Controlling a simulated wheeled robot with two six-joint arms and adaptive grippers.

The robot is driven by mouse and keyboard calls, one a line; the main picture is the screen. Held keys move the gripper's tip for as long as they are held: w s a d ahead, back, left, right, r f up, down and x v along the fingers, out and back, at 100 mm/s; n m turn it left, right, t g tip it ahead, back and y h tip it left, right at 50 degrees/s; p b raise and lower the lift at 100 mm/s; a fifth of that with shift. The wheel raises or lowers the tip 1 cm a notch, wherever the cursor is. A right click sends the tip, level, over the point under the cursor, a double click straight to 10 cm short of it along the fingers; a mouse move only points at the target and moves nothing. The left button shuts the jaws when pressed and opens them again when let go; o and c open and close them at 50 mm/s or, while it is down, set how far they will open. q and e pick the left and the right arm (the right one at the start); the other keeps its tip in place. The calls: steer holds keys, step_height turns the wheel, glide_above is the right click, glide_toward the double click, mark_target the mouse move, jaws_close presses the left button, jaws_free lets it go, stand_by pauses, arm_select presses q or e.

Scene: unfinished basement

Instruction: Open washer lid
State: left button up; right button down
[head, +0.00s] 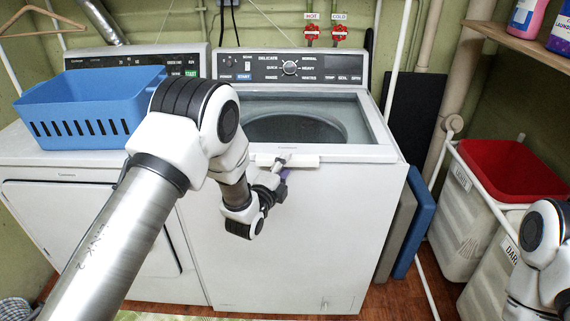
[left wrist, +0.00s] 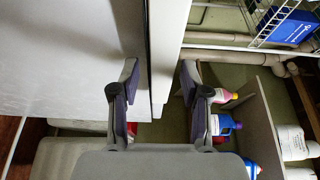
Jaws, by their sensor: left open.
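The white washer (head: 285,230) stands in the middle of the head view. Its lid (head: 372,115), with a glass window showing the round drum, appears to lie flat and closed on top. A pale handle strip (head: 308,160) runs along the lid's front edge. My left gripper (head: 282,172) is at this strip, partly hidden by its own wrist. In the left wrist view my left gripper (left wrist: 160,84) has its fingers apart, with a white edge strip (left wrist: 167,45) between them. I cannot tell whether the fingers touch it. My right gripper is out of view.
A blue basket (head: 90,110) sits on the dryer (head: 90,200) at left. A hamper with a red liner (head: 510,170) stands at right, with flat boards (head: 415,225) leaning beside the washer. A shelf (head: 520,40) holds bottles.

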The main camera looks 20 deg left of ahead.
arm_select(q)
steer(key=shift+w+d, duration=0.2)
steer(key=shift+a, duration=0.1)
jaws_close()
steer(key=shift+r, duration=0.15)
